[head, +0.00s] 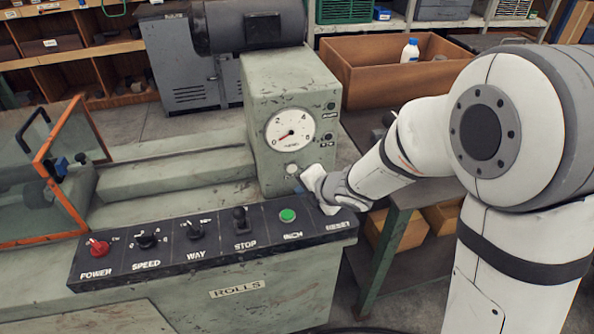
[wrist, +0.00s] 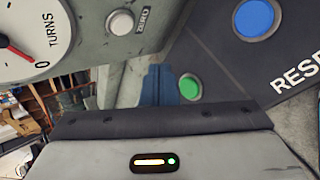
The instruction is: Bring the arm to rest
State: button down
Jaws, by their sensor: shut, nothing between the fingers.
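My gripper (head: 299,187) is shut and empty in front of the grey machine's upright housing, just above the control panel (head: 215,240). Its blue fingers (wrist: 158,86) show together in the wrist view. The white ZERO button (wrist: 121,22) is up and left of the fingers there, and the green button (wrist: 190,87) appears just right of them. I cannot tell whether the fingertips touch anything. My arm comes in from the right in the head view and hides the blue button (wrist: 255,17) by the RESET label.
The dial (head: 290,130) has its red needle near 0. A red POWER knob (head: 99,247), two black knobs and a STOP lever (head: 240,219) stand on the panel. An orange-framed guard (head: 40,170) is at left. A wooden crate (head: 385,75) with a white bottle (head: 410,51) is behind.

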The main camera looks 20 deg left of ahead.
dwell(0.5)
jog(key=s+d+r+m+t+h+p, duration=0.1)
jog(key=d+r+m+h, duration=0.35)
jog(key=d+m, duration=0.6)
jog(key=s+d+r+m+t+h+p, duration=0.1)
jog(key=d+r+m+h, duration=0.35)
jog(key=d, duration=0.85)
jog(key=s+d+r+m+g, duration=0.1)
jog(key=s+d+m+g, duration=0.1)
jog(key=s+m, duration=0.6)
jog(key=s+d+r+m+g+y, duration=0.1)
jog(key=s+d+r+m+g, duration=0.1)
jog(key=s+d+m, duration=0.3)
jog(key=s+m+g, duration=0.1)
jog(key=s+m, duration=0.2)
jog(key=shift+s, duration=0.15)
